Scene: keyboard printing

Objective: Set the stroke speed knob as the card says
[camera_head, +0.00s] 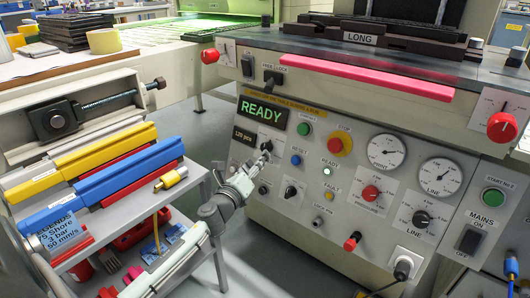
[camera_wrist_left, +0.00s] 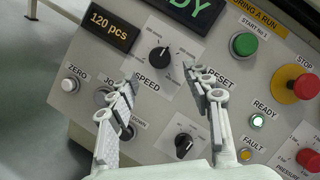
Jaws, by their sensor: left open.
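The speed knob (camera_wrist_left: 159,60) is a round black knob with a light pointer mark, on a white label reading SPEED. Its pointer seems to lean to the upper right in the left wrist view, but the small scale figures are too blurred to read. In the head view the speed knob (camera_head: 266,145) is partly covered by my left gripper (camera_head: 255,160). My left gripper (camera_wrist_left: 161,78) is open, with its fingers apart below and to either side of the knob; contact cannot be told. The blue card (camera_head: 60,234) at lower left reads LEGENDS, 75 Shore, 3 bar, 50 mm/s.
The panel display (camera_head: 262,112) reads READY. A reset button (camera_head: 295,160), a small black knob (camera_head: 290,192) and a red-and-yellow stop button (camera_head: 340,143) are close by. A cart with blue (camera_head: 130,170) and yellow squeegees stands left. Open floor lies between cart and machine.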

